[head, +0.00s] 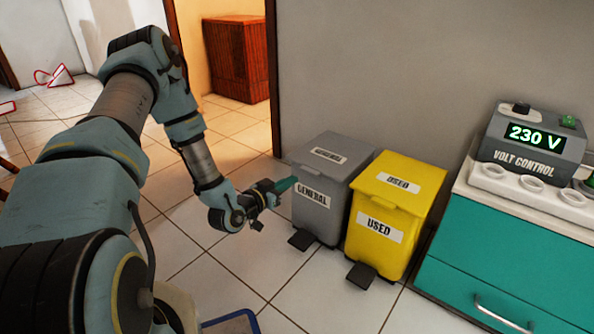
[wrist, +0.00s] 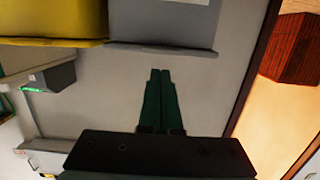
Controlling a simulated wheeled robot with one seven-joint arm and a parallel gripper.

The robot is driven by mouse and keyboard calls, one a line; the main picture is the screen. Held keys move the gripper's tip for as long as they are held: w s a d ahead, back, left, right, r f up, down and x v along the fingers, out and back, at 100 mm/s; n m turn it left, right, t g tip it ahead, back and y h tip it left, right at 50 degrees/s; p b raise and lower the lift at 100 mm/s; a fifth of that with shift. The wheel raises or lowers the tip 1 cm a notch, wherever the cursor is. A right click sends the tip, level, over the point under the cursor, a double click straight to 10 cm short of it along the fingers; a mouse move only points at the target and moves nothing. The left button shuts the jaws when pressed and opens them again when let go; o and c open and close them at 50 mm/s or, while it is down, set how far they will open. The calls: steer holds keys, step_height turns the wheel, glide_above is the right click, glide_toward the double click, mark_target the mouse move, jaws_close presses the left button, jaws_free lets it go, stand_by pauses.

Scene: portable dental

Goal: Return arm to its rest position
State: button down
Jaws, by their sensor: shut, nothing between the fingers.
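My arm reaches across the left half of the head view, bent downward at the elbow. My gripper (head: 285,186) has teal fingers and is close to the left side of the grey bin in the head view; whether it touches cannot be told. In the wrist view my gripper (wrist: 160,72) shows its two green fingers pressed together, shut and empty.
A grey bin labelled GENERAL (head: 322,190) and a yellow bin labelled USED (head: 395,215) stand by the wall, lids down, pedals in front. A teal cabinet (head: 500,265) with a volt control box (head: 530,143) is right. A wooden cabinet (head: 238,60) stands beyond the doorway. Tiled floor lies open.

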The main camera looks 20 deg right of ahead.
steer(key=w+a+r+n+g+y, duration=0.15)
steer(key=a+r+y, duration=0.35)
steer(key=a, duration=0.5)
steer(key=w+a+r+n+g+y, duration=0.1)
steer(key=a+r+n+y, duration=0.4)
steer(key=a, duration=0.6)
steer(key=s+a+r+n+g+y, duration=0.2)
steer(key=s+a+r, duration=0.2)
steer(key=s+a, duration=0.3)
steer(key=s+a+r+n+g+y, duration=0.25)
steer(key=s+a+r, duration=0.2)
steer(key=s, duration=0.35)
step_height(320, 180, up, 38)
steer(key=p, duration=3.9)
steer(key=shift+d+t, duration=0.15)
steer(key=shift+t, duration=0.15)
